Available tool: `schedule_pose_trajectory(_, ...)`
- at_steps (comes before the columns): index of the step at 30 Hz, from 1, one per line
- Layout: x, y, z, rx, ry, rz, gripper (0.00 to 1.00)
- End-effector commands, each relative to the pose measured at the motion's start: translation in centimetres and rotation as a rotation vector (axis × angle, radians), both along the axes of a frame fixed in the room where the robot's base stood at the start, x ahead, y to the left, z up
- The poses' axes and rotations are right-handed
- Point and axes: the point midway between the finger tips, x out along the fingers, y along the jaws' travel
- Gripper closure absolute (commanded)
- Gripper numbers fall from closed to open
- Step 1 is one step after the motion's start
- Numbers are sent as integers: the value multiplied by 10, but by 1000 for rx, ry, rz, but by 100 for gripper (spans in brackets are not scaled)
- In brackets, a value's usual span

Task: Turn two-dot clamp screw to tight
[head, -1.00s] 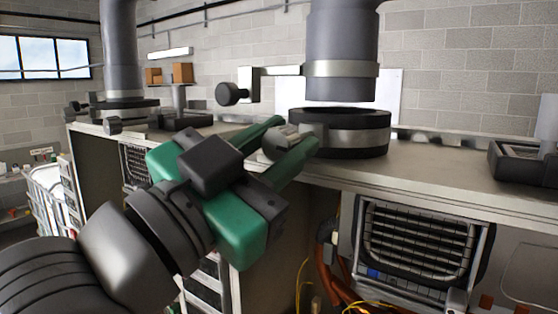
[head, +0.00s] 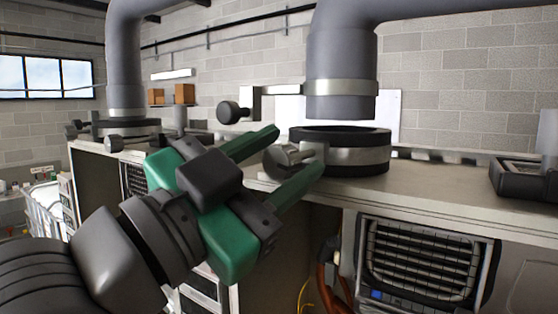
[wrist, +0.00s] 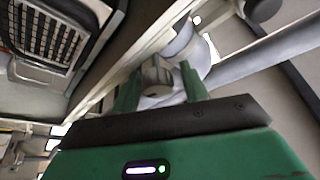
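A grey clamp screw knob (head: 284,158) sits at the left of the steel band (head: 358,160) around a black collar (head: 341,135) on top of the heater. My gripper (head: 297,149) has its green fingers on either side of this knob, with gaps between them and it. It is open. In the wrist view the knob (wrist: 156,76) shows between the two fingers (wrist: 161,86). A second clamp screw (head: 230,112) sticks out left from the upper band (head: 342,87) on the grey pipe. No dot marks can be made out on either knob, so I cannot tell which has two dots.
A similar pipe (head: 124,55) with clamps stands further left. A black square fitting (head: 522,178) lies at the right of the heater top (head: 440,190). A grilled unit (head: 423,258) is below the top's front edge, with orange hoses (head: 328,270) beside it.

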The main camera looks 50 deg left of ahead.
Motion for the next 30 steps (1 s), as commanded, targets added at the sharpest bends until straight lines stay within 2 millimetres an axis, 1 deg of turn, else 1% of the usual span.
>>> schedule_pose_trajectory(15, 2, -3, -3, 0, 6, -8, 50)
schedule_pose_trajectory(18, 2, -4, -1, -26, 0, -9, 50)
schedule_pose_trajectory(20, 3, -4, 0, -74, -13, -10, 50)
schedule_pose_trajectory(23, 3, -5, 4, -205, -49, -11, 50)
schedule_pose_trajectory(29, 2, -4, 6, -523, -139, -8, 50)
schedule_pose_trajectory(30, -5, -5, -5, -546, -151, -7, 50)
